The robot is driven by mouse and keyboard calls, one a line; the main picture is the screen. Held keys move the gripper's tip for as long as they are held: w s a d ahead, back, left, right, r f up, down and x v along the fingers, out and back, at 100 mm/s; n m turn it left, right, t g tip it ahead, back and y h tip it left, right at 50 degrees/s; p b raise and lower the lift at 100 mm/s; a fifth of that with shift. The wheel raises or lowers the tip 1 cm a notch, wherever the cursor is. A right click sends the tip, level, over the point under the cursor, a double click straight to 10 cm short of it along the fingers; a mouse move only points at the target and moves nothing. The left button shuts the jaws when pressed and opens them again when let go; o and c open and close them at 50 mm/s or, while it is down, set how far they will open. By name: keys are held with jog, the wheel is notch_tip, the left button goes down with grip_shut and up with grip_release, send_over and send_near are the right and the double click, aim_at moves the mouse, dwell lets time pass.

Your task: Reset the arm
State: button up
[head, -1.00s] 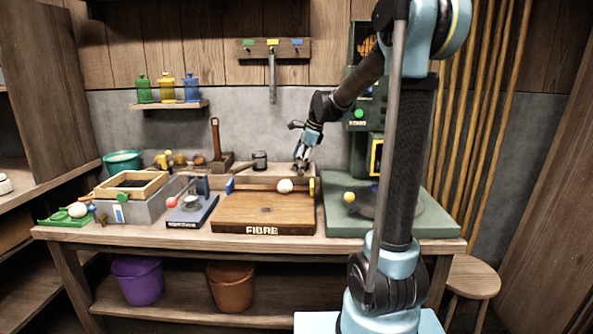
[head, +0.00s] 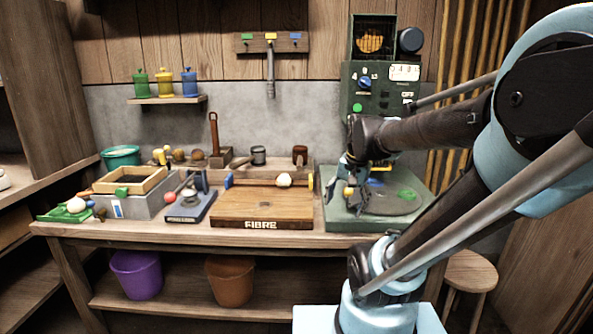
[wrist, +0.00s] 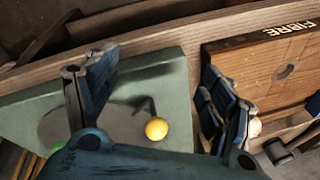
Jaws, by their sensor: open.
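My gripper (head: 345,182) is open and empty at the front left of the green machine base (head: 345,222). In the wrist view, the two fingers of my gripper (wrist: 155,82) stand wide apart over the green base (wrist: 170,75). A yellow ball (wrist: 156,129) shows between and below them, apart from the fingers. My arm is bent low and reaches across the right side of the head view, hiding part of the machine. A grey bar-like piece (head: 270,75) hangs from the wall rack (head: 271,46).
The wooden FIBRE block (head: 262,207) lies left of the green base. A green machine (head: 375,85) stands behind my gripper. A grey box with a wooden frame (head: 128,186) and a blue stand (head: 190,207) are further left. A stool (head: 468,270) stands at the right.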

jog(key=s+d+f+n+h, duration=0.1)
jog(key=s+d+f+n, duration=0.3)
jog(key=s+f, duration=0.4)
jog(key=shift+s+n, duration=0.9)
jog(key=shift+s, duration=0.25)
